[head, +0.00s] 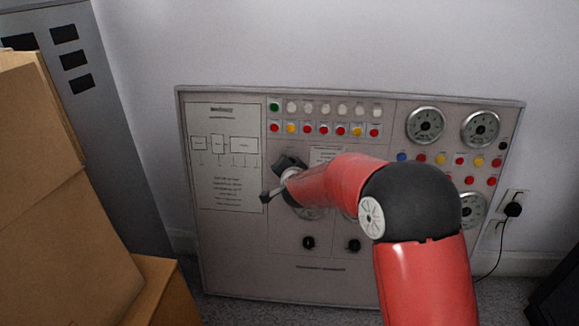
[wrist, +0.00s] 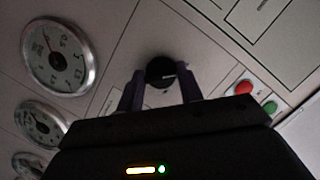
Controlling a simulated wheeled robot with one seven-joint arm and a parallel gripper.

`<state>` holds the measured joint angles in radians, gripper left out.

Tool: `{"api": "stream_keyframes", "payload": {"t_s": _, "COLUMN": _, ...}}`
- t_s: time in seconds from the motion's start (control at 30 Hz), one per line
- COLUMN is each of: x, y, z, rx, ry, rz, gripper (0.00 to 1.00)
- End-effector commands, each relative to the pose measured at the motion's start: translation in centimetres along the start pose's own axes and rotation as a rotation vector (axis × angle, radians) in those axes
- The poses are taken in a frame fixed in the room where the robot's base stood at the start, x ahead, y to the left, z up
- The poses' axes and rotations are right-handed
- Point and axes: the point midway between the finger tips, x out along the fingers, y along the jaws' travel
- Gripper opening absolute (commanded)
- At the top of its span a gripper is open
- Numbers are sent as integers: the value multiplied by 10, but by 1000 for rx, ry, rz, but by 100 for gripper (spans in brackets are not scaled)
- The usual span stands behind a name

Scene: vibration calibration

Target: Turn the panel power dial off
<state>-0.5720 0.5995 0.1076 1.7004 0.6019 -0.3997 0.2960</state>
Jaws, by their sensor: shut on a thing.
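The panel power dial (wrist: 160,69) is a round black knob with a pale pointer line, seen in the wrist view between the two fingers of my gripper (wrist: 161,84). My gripper is shut on the dial, one finger on each side. The control panel (head: 228,255) is a grey board leaning by the wall in the head view. There my red arm and gripper cover its middle, and the gripped dial cannot be made out.
Two smaller black knobs (head: 308,243) sit low on the panel. Rows of coloured buttons (head: 324,129) and round gauges (head: 425,125) surround my arm. Cardboard boxes (head: 60,215) stand at the left, and a plug with a cable (head: 513,210) is at the right.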

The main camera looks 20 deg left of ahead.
Motion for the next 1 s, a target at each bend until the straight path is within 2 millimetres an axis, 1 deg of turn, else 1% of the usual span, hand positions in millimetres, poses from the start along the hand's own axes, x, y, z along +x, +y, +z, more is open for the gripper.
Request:
{"api": "stream_keyframes", "payload": {"t_s": 0.3, "x": 0, "y": 0, "z": 1, "rx": -3, "ry": -2, "rz": 1, "gripper": 13}}
{"api": "stream_keyframes", "payload": {"t_s": 0.33, "x": 0, "y": 0, "z": 1, "rx": -3, "ry": -2, "rz": 1, "gripper": 38}}
{"api": "stream_keyframes", "payload": {"t_s": 0.4, "x": 0, "y": 0, "z": 1, "rx": -3, "ry": -2, "rz": 1, "gripper": 47}}
{"api": "stream_keyframes", "payload": {"t_s": 0.5, "x": 0, "y": 0, "z": 1, "rx": -2, "ry": -1, "rz": 0, "gripper": 57}}
{"api": "stream_keyframes", "payload": {"t_s": 0.8, "x": -3, "y": 0, "z": 0, "rx": -1, "ry": 0, "rz": 0, "gripper": 57}}
{"api": "stream_keyframes", "payload": {"t_s": 0.87, "x": -8, "y": 0, "z": 0, "rx": -1, "ry": 0, "rz": -1, "gripper": 57}}
{"api": "stream_keyframes", "payload": {"t_s": 1.0, "x": -31, "y": 0, "z": 1, "rx": -2, "ry": 0, "rz": -1, "gripper": 57}}
